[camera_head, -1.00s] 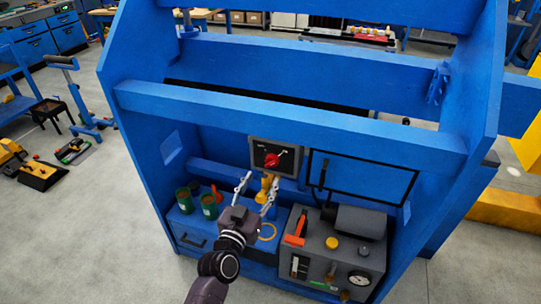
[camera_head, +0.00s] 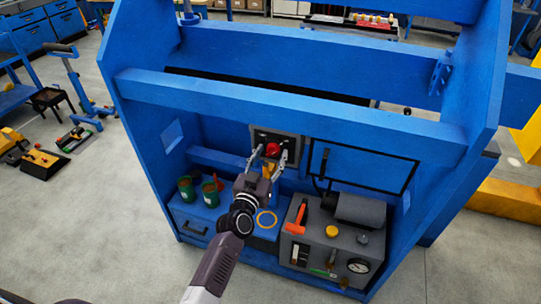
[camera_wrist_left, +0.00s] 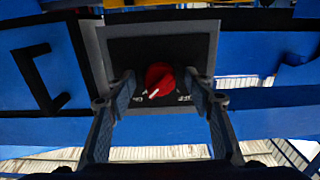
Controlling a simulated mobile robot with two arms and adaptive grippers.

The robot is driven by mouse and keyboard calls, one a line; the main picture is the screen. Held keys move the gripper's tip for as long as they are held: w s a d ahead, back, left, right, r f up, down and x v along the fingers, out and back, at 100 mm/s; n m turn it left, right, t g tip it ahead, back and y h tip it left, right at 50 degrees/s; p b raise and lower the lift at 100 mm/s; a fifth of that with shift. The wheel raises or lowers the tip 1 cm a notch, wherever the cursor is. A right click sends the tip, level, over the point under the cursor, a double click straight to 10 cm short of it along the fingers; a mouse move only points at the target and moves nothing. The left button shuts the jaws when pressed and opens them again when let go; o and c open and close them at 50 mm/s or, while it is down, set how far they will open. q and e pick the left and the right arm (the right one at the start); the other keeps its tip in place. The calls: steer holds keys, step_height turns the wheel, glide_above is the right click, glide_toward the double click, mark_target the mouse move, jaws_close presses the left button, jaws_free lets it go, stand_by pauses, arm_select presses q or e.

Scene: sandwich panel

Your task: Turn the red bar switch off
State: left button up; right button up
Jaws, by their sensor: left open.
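The red switch (camera_head: 272,150) is a round red knob on a dark plate in a grey box (camera_head: 292,141), set in the back of the blue frame. In the left wrist view the red knob (camera_wrist_left: 160,77) shows a pale bar mark at its lower side. My left gripper (camera_head: 269,157) is open in front of the switch. Its two fingertips (camera_wrist_left: 160,88) stand left and right of the knob with gaps on both sides. Contact with the knob is not visible. My right gripper is not in view.
A black-outlined blue door (camera_head: 362,172) is right of the switch box. A blue crossbeam (camera_head: 290,113) runs above.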

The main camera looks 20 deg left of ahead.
arm_select(q)
steer(key=c, duration=1.2)
steer(key=shift+o, duration=0.2)
steer(key=shift+n, duration=0.3)
steer(key=n, duration=1.2)
steer(key=shift+d+n, duration=0.1)
steer(key=shift+n, duration=0.2)
steer(key=n, duration=0.4)
steer(key=shift+n, duration=0.3)
steer(key=shift+r, duration=0.1)
